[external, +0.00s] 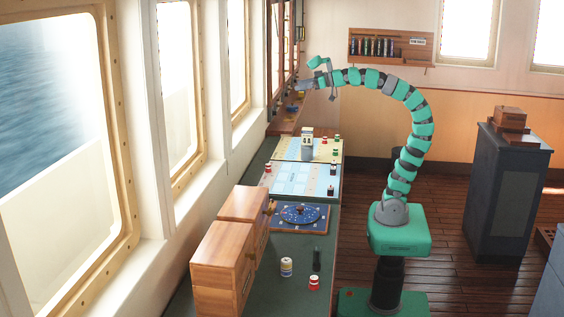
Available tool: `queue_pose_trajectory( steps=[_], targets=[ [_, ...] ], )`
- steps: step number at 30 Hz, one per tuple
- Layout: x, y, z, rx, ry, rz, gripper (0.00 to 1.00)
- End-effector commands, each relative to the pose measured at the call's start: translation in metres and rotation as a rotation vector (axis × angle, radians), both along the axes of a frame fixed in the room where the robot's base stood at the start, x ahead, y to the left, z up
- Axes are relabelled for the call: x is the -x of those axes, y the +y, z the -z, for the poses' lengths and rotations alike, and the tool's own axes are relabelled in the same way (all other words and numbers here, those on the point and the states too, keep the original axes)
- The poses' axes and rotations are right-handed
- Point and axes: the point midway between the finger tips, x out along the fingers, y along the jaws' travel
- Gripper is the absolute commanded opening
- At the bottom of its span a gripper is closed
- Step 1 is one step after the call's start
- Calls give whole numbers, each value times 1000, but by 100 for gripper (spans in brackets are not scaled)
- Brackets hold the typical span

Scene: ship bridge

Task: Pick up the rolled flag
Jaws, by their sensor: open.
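My gripper (299,85) is open at the end of the green and grey segmented arm, high up beside the far windows. I see nothing held in it. A wooden wall rack (418,49) at the back holds several small upright dark and coloured rolls (377,46), which may be rolled flags. They are too small to tell apart. My gripper is well to the left of the rack. Small blue and yellow items (292,108) lie on a wooden ledge (284,129) below the gripper, too small to identify.
The long green counter (313,230) under the windows carries wooden cabinets (221,265), a blue dial board (300,217), a pale chart (302,181), a dark cylinder (316,260) and small striped pots (286,267). A dark cabinet (507,190) with a wooden box (510,118) stands at right. Wooden floor (447,215) lies between.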

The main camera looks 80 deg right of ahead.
Motion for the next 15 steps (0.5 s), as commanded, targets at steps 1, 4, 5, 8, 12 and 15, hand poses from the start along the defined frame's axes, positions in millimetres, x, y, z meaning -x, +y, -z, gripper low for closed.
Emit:
queue_pose_trajectory(
  steps=[1, 4, 5, 8, 12, 15],
  targets=[
    [0, 0, 0, 0, 0, -1, 78],
    [0, 1, 1, 0, 0, -1, 59],
    [0, 1, 1, 0, 0, -2, 59],
    [0, 1, 1, 0, 0, -2, 59],
    [0, 1, 0, 0, 0, -2, 59],
    [-1, 1, -6, 0, -3, -2, 59]
  ],
)
